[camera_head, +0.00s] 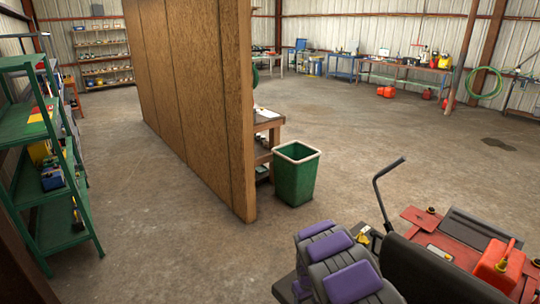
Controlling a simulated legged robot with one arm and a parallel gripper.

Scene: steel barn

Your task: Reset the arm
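No part of my arm can be made out in the head view, and my gripper is not in view. Whether the gripper is open or shut is hidden from me.
A wooden partition (192,85) stands left of centre. A green bin (295,180) is beside its near end. Green shelving (45,190) lines the left. A red machine (445,250) and purple-and-grey padded items (345,265) fill the bottom right. Concrete floor (400,150) is open toward the far benches.

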